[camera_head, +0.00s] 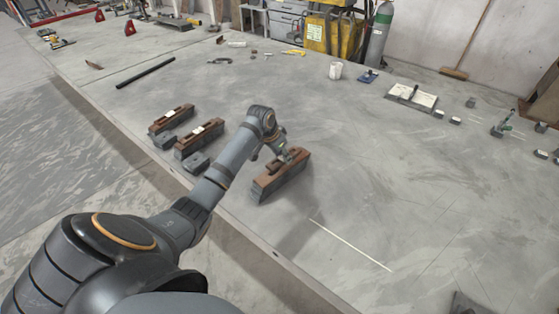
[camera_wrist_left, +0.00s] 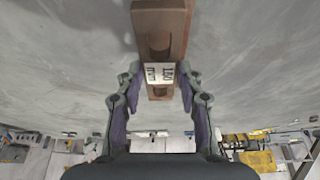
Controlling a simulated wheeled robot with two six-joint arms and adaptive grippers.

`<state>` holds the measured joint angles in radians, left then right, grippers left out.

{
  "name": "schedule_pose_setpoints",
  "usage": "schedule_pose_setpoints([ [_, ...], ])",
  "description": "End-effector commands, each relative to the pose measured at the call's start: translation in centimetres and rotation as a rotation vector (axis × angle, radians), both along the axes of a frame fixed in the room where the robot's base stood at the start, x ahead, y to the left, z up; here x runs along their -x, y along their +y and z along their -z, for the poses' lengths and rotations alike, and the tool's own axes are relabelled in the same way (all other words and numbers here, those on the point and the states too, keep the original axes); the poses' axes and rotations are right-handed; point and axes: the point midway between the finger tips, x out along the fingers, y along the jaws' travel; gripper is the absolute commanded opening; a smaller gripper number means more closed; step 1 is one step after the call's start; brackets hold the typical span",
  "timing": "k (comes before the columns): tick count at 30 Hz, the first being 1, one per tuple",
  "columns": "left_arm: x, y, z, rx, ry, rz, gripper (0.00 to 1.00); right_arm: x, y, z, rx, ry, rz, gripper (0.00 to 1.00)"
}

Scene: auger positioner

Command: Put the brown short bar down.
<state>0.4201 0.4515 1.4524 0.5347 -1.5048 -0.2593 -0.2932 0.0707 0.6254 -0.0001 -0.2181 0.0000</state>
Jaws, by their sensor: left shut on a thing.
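The brown short bar (camera_head: 282,176) is at the near left part of the table, with a brown top and a darker grey lower side. My left gripper (camera_head: 290,156) is shut on it from above. In the left wrist view the brown bar (camera_wrist_left: 160,35) runs away from me between the two fingers of my left gripper (camera_wrist_left: 160,76), with a white printed label on it. The bar looks level and low over the table; I cannot tell whether its underside touches the surface. My right gripper is in neither view.
Two similar brown bars (camera_head: 171,119) (camera_head: 198,138) with white labels lie left of the held one, with small grey blocks beside them. A black rod (camera_head: 145,73) lies farther back. A white cup (camera_head: 336,71) stands toward the back. The table (camera_head: 400,180) right of the held bar is largely clear.

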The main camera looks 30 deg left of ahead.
Motion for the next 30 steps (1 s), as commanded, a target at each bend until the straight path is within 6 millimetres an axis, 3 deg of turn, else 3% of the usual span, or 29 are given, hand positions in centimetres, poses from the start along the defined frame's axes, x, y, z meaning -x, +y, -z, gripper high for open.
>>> schedule_pose_setpoints([
  [5,-0.1,0.4,0.4,0.000,-0.003,0.000,0.00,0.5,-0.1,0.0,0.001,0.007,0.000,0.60],
  [8,0.0,1.3,1.4,0.000,0.000,-0.002,0.00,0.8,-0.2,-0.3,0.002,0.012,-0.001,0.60],
  [14,-0.1,1.0,4.0,0.000,-0.002,0.000,0.00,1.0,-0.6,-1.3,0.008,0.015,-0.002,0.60],
  [22,-0.1,1.1,4.3,-0.001,-0.003,0.001,0.00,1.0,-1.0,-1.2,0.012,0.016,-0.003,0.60],
  [23,0.0,1.1,4.5,0.000,0.000,0.000,0.38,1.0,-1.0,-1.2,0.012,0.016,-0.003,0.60],
  [27,0.0,1.1,4.4,0.000,0.000,0.000,0.57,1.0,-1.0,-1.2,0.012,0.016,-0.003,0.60],
  [30,0.0,1.1,4.4,-0.001,0.000,0.000,0.60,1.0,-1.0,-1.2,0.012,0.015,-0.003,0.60],
])
